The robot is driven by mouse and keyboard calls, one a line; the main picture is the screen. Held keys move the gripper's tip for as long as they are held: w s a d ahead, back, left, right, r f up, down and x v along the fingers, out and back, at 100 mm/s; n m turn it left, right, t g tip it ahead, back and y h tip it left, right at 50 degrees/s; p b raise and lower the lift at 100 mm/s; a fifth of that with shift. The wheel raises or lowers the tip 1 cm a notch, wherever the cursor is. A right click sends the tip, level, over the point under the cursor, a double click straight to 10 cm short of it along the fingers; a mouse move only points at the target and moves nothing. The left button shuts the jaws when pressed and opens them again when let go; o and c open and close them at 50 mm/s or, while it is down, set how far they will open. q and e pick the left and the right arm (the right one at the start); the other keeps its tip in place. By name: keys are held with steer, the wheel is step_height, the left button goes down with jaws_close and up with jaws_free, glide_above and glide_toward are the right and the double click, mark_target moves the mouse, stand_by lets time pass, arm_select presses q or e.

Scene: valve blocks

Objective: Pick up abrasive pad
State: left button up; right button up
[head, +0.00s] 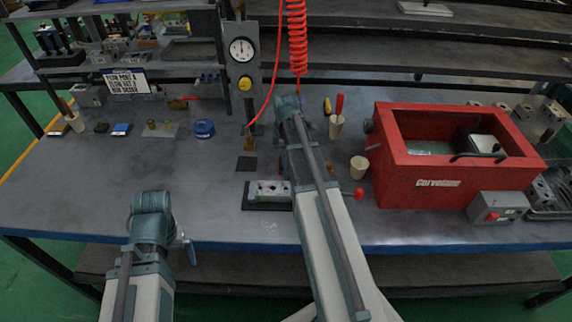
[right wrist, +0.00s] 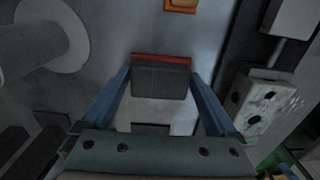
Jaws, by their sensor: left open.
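In the right wrist view a dark grey block with a reddish edge (right wrist: 161,82), which looks like the abrasive pad, lies between the two fingers of my right gripper (right wrist: 161,72). It spans nearly the whole gap; I cannot tell whether the fingers press on it. In the head view my right arm hides this gripper and the pad, over the middle of the table. My left gripper (head: 188,251) is open and empty, low at the table's front edge, far left of that spot.
A valve block (head: 268,190) on a dark mat is beside the right arm; it also shows in the right wrist view (right wrist: 268,100). A gauge post (head: 242,75) stands behind. The table's left front is clear.

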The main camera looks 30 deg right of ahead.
steer(key=c, duration=0.6)
steer(key=shift+c, duration=0.2)
step_height(320, 180, up, 10)
steer(key=p, duration=1)
